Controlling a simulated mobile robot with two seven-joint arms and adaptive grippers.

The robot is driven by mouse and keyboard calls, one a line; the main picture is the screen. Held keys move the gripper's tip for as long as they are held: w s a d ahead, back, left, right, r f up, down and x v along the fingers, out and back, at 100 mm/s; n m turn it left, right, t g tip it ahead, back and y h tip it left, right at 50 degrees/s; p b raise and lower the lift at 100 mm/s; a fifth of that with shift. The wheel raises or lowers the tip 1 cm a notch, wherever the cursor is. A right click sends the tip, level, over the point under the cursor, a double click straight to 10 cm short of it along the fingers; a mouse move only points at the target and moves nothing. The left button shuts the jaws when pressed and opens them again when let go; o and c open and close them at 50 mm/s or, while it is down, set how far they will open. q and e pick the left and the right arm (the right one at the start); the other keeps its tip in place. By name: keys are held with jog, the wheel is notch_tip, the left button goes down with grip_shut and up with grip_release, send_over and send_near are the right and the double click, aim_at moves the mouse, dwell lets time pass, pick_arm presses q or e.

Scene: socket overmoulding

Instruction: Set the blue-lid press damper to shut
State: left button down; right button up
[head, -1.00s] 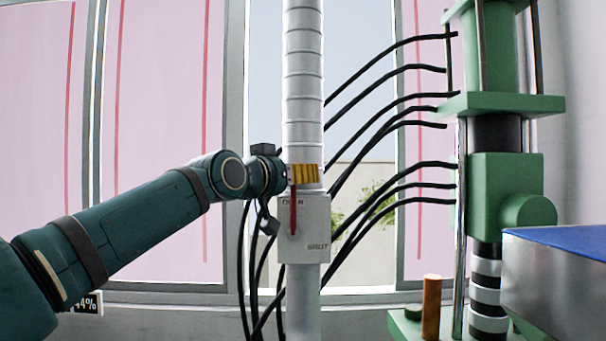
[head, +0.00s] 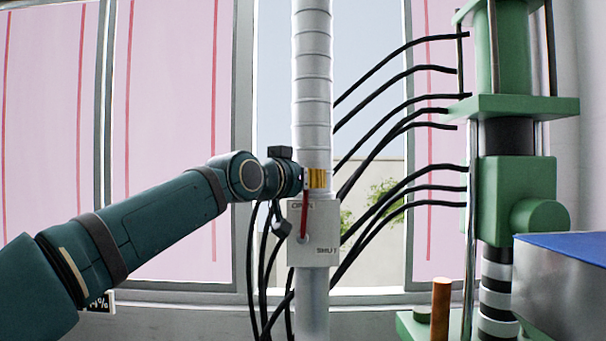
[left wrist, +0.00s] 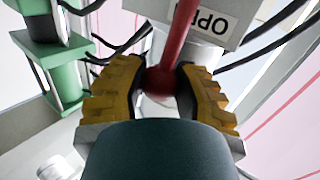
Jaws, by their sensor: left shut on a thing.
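The damper box (head: 325,225) is a pale grey plate on a vertical ribbed duct, marked OPEN at its top left and SHUT at its lower right. Its red lever (head: 304,217) points up from the pivot toward the OPEN side, tilted slightly right. My left gripper (head: 317,178) is shut on the lever's top end, which it partly hides in the head view. In the left wrist view, the red knob (left wrist: 160,82) sits between the yellow finger pads of my left gripper (left wrist: 158,88). My right gripper is in neither view.
A green press (head: 515,190) stands to the right, with a metal box with a blue top (head: 570,243) in front of it. Black hoses (head: 405,110) run from behind the duct to the press. An orange-brown cylinder (head: 440,305) stands at the press base.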

pick_arm(q)
jog(key=d+f+m+g+y+p, duration=0.2)
jog(key=d+m+y, duration=0.1)
jog(key=d, duration=0.3)
jog(key=shift+m, duration=0.7)
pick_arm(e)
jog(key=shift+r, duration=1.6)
pick_arm(q)
jog(key=shift+f, duration=0.15)
jog(key=c, duration=0.6)
grip_release()
jog(key=v, duration=1.2)
